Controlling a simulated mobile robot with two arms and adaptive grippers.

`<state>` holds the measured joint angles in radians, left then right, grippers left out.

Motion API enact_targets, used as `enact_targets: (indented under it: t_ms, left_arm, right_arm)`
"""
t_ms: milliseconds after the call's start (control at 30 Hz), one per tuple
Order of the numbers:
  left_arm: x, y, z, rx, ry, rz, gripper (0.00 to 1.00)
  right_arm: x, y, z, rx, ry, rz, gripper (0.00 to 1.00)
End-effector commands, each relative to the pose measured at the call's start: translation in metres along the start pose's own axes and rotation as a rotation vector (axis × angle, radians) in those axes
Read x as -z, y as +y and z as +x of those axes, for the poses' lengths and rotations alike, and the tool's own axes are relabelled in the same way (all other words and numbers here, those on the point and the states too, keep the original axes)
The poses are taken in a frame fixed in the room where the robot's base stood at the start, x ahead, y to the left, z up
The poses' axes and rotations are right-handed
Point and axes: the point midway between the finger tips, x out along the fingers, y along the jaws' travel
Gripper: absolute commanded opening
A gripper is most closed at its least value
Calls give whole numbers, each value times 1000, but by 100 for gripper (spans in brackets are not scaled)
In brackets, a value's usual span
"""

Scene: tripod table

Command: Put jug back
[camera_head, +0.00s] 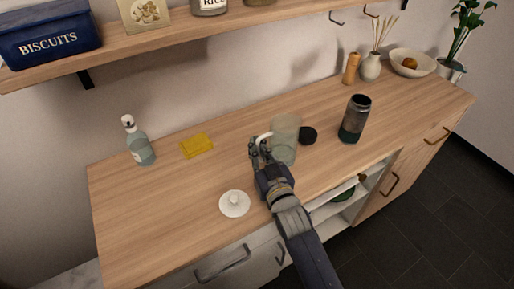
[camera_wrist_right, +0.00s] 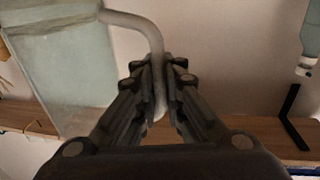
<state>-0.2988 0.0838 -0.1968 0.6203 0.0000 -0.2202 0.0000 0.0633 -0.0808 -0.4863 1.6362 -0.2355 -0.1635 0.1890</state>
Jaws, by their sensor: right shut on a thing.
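A translucent pale jug (camera_head: 286,139) with a white handle is at the middle of the wooden counter (camera_head: 225,165) in the head view. My right gripper (camera_head: 259,147) is shut on the jug's handle. In the right wrist view the fingers (camera_wrist_right: 158,90) close around the white handle, and the jug's body (camera_wrist_right: 70,65) is at the left. I cannot tell whether the jug's base touches the counter. A round white lid with a knob (camera_head: 234,204) lies on the counter near the front edge, left of my right arm. My left gripper is not in view.
Above, a shelf (camera_head: 185,32) carries a biscuit tin (camera_head: 48,36). The counter's left front is clear.

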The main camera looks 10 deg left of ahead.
Motion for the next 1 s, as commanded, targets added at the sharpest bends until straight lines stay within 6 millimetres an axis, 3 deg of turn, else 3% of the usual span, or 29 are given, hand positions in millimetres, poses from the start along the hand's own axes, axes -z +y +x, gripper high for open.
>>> enact_targets:
  t_ms: [433, 500, 567, 1000]
  left_arm:
    - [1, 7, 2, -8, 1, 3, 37]
    - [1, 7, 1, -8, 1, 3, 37]
    - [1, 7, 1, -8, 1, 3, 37]
    - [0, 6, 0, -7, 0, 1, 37]
  right_arm:
    - [-7, 0, 0, 0, 5, -2, 0]
    - [-8, 0, 0, 0, 1, 0, 21]
    - [-8, 0, 0, 0, 1, 0, 30]
    - [-6, 0, -5, 0, 0, 0, 30]
